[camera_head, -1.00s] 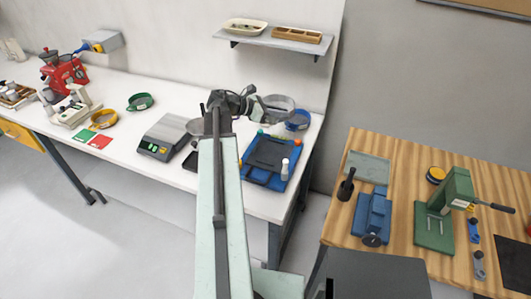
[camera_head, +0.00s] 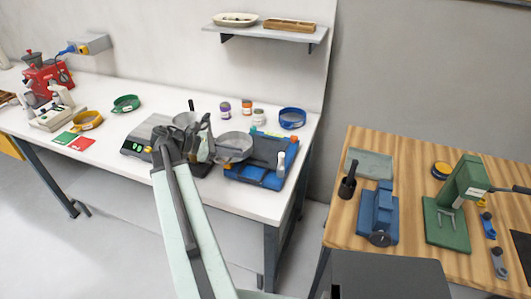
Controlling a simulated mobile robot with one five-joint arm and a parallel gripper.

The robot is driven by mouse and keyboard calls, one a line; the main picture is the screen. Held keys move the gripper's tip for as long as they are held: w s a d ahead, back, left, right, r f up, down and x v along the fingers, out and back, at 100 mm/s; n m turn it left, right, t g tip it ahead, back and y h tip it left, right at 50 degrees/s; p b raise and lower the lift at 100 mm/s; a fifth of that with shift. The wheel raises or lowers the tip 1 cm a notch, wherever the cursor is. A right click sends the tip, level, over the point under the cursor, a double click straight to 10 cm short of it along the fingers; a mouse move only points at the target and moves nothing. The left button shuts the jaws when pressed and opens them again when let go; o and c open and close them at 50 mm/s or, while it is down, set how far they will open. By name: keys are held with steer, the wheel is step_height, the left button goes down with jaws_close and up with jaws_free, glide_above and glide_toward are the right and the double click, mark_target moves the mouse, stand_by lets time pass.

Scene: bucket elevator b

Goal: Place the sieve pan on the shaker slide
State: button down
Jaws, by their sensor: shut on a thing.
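The sieve pan, a round grey metal pan (camera_head: 235,143), is in my gripper (camera_head: 213,147), which is shut on its left side. The pan is above the left part of the blue shaker (camera_head: 257,178) and overlaps it in the picture. I cannot tell whether the pan touches it. The dark slide plate (camera_head: 272,150) of the shaker shows to the right of the pan; its left part is hidden behind the pan.
A balance (camera_head: 137,146) stands left of my arm. A blue ring sieve (camera_head: 292,118) and several small jars (camera_head: 247,107) stand behind the shaker. A white bottle (camera_head: 281,163) is at the shaker's right side. A wooden table (camera_head: 410,215) stands at right.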

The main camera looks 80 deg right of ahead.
steer(key=s+d, duration=0.2)
steer(key=s, duration=0.1)
steer(key=s+d, duration=0.3)
steer(key=s+d+f+b, duration=0.1)
steer(key=s+d, duration=0.2)
steer(key=shift+s+f, duration=0.1)
steer(key=shift+s, duration=0.15)
steer(key=shift+s+d+f, duration=0.15)
steer(key=shift+s+d, duration=0.2)
steer(key=shift+s, duration=0.1)
step_height(320, 180, down, 4)
steer(key=b, duration=0.4)
steer(key=shift+w+a+r, duration=0.1)
steer(key=shift+r, duration=0.25)
steer(key=c, duration=1.5)
jaws_free()
steer(key=shift+c, duration=0.2)
